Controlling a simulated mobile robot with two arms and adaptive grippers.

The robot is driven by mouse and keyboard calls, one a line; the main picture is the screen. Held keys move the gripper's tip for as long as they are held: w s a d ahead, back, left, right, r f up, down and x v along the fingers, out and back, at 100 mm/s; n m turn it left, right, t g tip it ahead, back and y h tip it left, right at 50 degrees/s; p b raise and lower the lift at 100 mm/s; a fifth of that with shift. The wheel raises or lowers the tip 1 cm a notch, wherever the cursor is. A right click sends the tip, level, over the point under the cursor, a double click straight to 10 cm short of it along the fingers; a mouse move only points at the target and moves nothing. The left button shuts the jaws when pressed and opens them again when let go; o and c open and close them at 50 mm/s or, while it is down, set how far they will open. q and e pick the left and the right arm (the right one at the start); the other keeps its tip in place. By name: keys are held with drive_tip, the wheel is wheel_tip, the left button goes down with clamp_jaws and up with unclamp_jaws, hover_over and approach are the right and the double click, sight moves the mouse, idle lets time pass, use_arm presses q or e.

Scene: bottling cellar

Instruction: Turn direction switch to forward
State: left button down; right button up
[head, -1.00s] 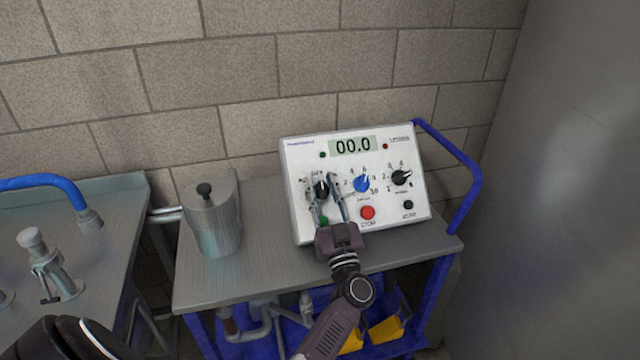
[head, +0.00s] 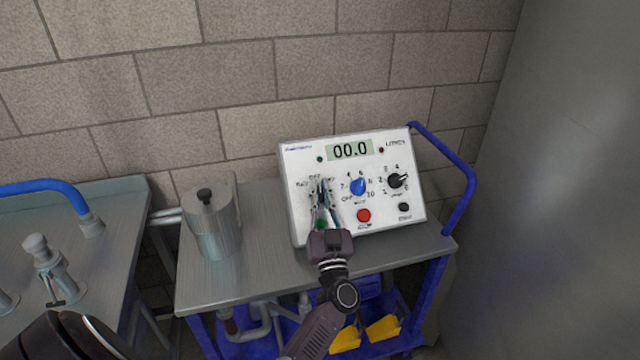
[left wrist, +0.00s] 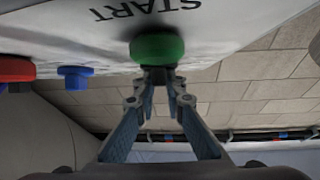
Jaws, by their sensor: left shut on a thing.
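The white control panel (head: 378,157) stands tilted back on the cart top, its display reading 00.0. The direction switch (head: 321,186) is a small black knob at the panel's left, mostly hidden by my fingers. My left gripper (head: 322,188) reaches up from below and is shut on this knob; its pointer direction cannot be read. My right gripper is not in view.
A blue knob (head: 358,187), a black knob (head: 396,180) and a red button (head: 363,215) sit right of my fingers. A metal pot (head: 213,228) stands on the cart top (head: 265,215) left of the panel. A brick wall is behind.

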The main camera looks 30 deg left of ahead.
use_arm(q)
drive_tip(key=m+t+h+p, duration=0.1)
drive_tip(key=m+h+p, duration=0.2)
drive_tip(key=m+h, duration=0.1)
drive_tip(key=m+t+h+p, duration=0.2)
drive_tip(key=m+h+p, duration=0.2)
drive_tip(key=shift+r+t, duration=0.2)
drive_tip(key=shift+t, duration=0.1)
drive_tip(key=m+h, duration=0.1)
drive_tip(key=m+h+p, duration=0.1)
drive_tip(key=shift+w+d+f+m+h+p, duration=0.1)
drive_tip(key=shift+f+m+h+p, duration=0.05)
drive_tip(key=shift+m+h+p, duration=0.2)
drive_tip(key=shift+d+f+m+h+p, duration=0.15)
drive_tip(key=shift+m+h+p, duration=0.15)
drive_tip(key=shift+m+h, duration=0.35)
drive_tip(key=c, duration=2)
unclamp_jaws()
drive_tip(key=shift+s+f, duration=0.15)
drive_tip(key=shift+s, duration=0.2)
drive_tip(key=v, duration=1.1)
drive_tip(key=shift+s, duration=0.1)
